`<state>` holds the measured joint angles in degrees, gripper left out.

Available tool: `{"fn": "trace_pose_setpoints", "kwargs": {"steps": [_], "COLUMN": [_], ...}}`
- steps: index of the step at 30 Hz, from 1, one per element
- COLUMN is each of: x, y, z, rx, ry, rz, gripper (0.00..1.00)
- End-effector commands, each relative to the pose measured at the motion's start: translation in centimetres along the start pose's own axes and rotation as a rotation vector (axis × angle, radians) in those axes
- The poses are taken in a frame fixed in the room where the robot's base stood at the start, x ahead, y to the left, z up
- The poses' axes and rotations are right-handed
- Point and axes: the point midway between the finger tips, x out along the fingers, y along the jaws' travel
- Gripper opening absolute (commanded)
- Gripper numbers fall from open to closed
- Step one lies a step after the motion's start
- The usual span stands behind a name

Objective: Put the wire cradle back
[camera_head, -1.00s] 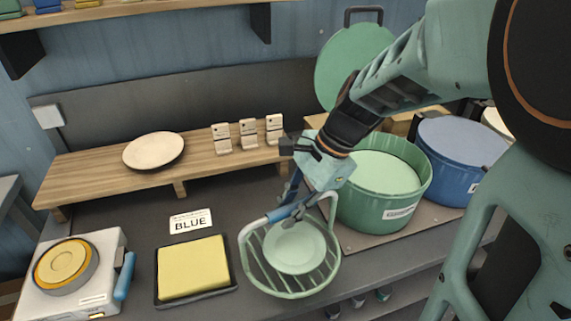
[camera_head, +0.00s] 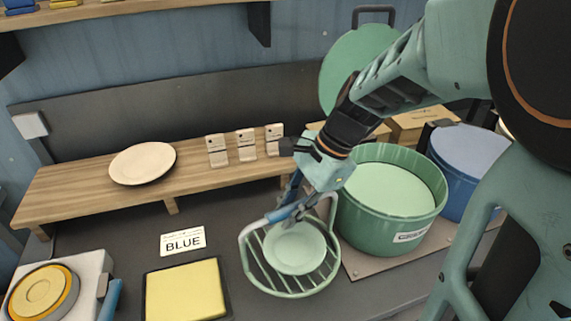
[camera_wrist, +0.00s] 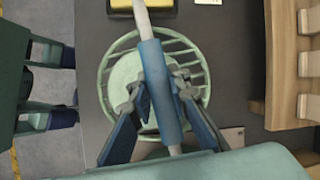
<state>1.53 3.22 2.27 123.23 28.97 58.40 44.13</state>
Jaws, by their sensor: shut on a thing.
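The wire cradle (camera_head: 262,278) is a pale green round wire basket with a raised handle that has a blue grip. It shows in the head view at the lower middle, and in the wrist view (camera_wrist: 196,62) below my gripper. A pale green plate (camera_head: 295,250) lies inside it. My gripper (camera_head: 290,213) is shut on the blue grip of the handle, with the fingers on both sides of it in the wrist view (camera_wrist: 157,100). The cradle is over the dark counter; I cannot tell whether it touches it.
A green pot (camera_head: 410,230) stands close to the right of the cradle, with a blue pot (camera_head: 462,185) beyond it. To the left are a yellow pad (camera_head: 185,292), a BLUE card (camera_head: 183,241) and a white burner unit (camera_head: 85,270). A wooden riser (camera_head: 85,195) holds a cream plate (camera_head: 143,163).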

Motion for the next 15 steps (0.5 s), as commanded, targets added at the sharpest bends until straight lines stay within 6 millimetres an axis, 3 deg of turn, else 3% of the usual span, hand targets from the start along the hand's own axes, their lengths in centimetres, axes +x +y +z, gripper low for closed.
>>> {"fn": "trace_pose_setpoints", "kwargs": {"steps": [15], "x": [3.8], "y": [0.7], "z": [-1.5], "rx": [0.001], "ry": [0.0], "rz": [-0.002], "gripper": [0.0]}}
